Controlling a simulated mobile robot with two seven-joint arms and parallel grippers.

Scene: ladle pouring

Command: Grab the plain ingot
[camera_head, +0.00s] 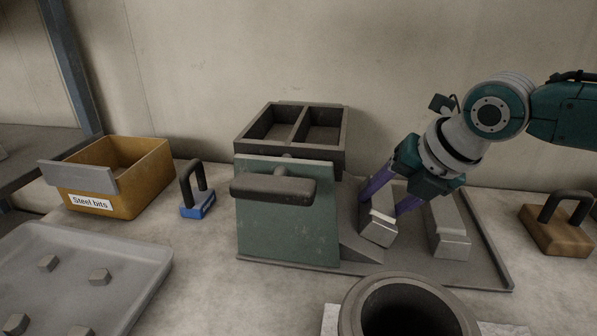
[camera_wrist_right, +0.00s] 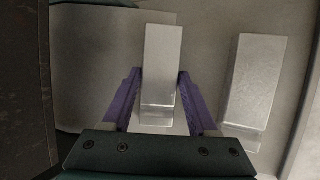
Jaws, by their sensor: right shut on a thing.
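Two silvery-grey ingots lie side by side on a dark tray (camera_head: 480,276). The left, plain ingot (camera_head: 378,230) has smooth faces and also shows in the right wrist view (camera_wrist_right: 163,60). The other ingot (camera_head: 448,238) lies to its right, apart from it, with a slightly mottled top in the wrist view (camera_wrist_right: 255,82). My right gripper (camera_head: 388,204) reaches down from the right, its purple fingers shut on the two long sides of the plain ingot. Its fingers hide part of that ingot in the head view. My left gripper is not in view.
A green stand (camera_head: 285,225) with a dark handle and a two-compartment mould (camera_head: 341,141) stands left of the tray. A round crucible (camera_head: 357,300) is in front. A yellow bin (camera_head: 150,170), a blue-based handle (camera_head: 197,211) and a wooden-based handle (camera_head: 553,240) stand nearby.

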